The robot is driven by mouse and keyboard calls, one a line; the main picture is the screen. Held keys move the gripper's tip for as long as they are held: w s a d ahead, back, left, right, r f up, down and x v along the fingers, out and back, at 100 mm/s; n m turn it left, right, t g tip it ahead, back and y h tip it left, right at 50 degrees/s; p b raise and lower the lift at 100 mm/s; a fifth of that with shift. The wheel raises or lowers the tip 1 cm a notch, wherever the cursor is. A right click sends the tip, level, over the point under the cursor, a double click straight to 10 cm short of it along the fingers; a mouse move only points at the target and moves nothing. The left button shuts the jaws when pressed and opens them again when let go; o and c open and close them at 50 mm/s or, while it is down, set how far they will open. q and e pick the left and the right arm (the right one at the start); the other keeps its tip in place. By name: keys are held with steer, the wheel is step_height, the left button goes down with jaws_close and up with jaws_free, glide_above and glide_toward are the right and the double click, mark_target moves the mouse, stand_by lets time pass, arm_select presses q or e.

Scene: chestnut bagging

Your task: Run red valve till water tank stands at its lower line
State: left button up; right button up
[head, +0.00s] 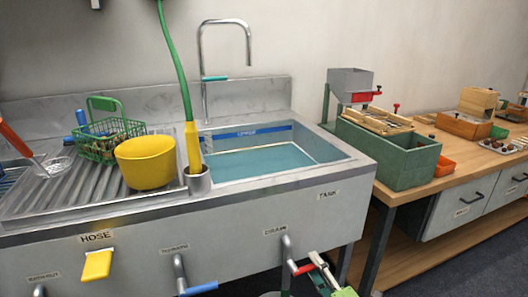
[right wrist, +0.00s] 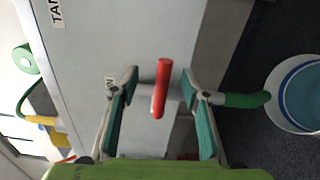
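The water tank (head: 290,123) is the sink basin labelled TANK, with blue-green water (head: 262,162) in it. A blue band (head: 245,132) runs high on its back wall, and a pale line (head: 268,147) runs lower, close to the water's surface. The red valve (right wrist: 160,88) is a lever on the drain pipe (head: 287,248) at the tank's front. My right gripper (right wrist: 163,82) is open, with the red lever between its fingers and a gap showing on both sides. In the head view my right gripper (head: 322,272) is partly cut off at the bottom edge. My left gripper is not in view.
A bucket (right wrist: 275,101) holding water stands on the floor by a green spout (right wrist: 245,99). Yellow (head: 97,264) and blue (head: 200,288) handles stick out left of the drain. A yellow bowl (head: 145,163) and green basket (head: 96,148) sit on the drainboard.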

steer(key=shift+f, duration=0.1)
stand_by(0.3)
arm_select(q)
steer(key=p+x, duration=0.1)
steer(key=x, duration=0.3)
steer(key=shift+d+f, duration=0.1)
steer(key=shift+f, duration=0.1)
arm_select(e)
steer(key=v, duration=0.9)
